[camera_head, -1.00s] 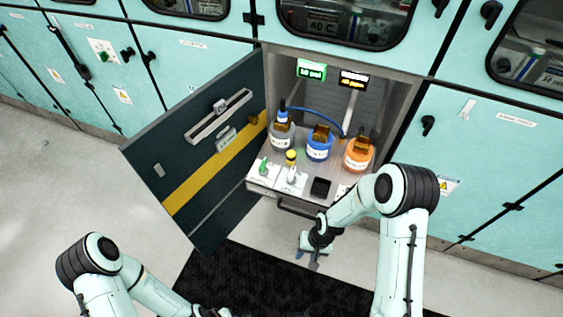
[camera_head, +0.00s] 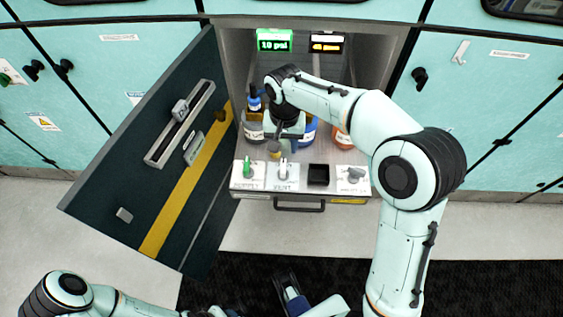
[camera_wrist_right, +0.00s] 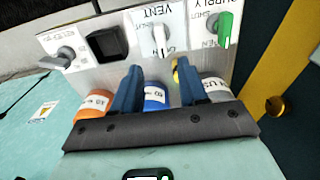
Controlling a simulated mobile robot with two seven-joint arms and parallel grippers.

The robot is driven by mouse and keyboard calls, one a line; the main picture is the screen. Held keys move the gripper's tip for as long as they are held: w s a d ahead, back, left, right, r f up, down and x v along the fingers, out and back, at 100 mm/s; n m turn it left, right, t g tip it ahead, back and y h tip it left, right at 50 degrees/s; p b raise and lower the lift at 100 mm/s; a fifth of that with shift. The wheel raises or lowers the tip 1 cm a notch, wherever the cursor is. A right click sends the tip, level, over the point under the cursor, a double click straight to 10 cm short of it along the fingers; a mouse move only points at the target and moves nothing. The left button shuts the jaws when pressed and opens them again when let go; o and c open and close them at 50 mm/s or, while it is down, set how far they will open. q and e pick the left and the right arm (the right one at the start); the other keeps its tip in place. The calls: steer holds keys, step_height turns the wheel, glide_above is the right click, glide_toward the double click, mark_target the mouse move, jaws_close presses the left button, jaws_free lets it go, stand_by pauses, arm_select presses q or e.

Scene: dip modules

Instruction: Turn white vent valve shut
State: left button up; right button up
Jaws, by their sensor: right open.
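The white vent valve (camera_head: 283,170) stands on the front panel, between the green supply valve (camera_head: 248,168) and a black square recess. In the right wrist view the vent valve handle (camera_wrist_right: 159,40) lies ahead of the gap between my fingers, its long axis pointing toward them. My right gripper (camera_head: 276,143) is open and empty, over the back part of the panel. In the wrist view its two blue fingers (camera_wrist_right: 157,86) are spread, apart from the handle. A gripper part, likely my left gripper (camera_head: 292,292), shows at the bottom edge; its jaws are unclear.
Behind the panel stand a grey bottle (camera_wrist_right: 217,90), a blue bottle (camera_wrist_right: 154,97) and an orange bottle (camera_wrist_right: 91,104). A grey valve (camera_head: 354,175) sits at the panel's right. The open dark door (camera_head: 150,165) stands left. A green display (camera_head: 273,41) reads 10 psi.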

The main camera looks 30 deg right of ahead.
mark_target(283, 165)
step_height(283, 165, down, 10)
steer(key=shift+r+b, duration=0.1)
steer(key=shift+b, duration=0.75)
jaws_close()
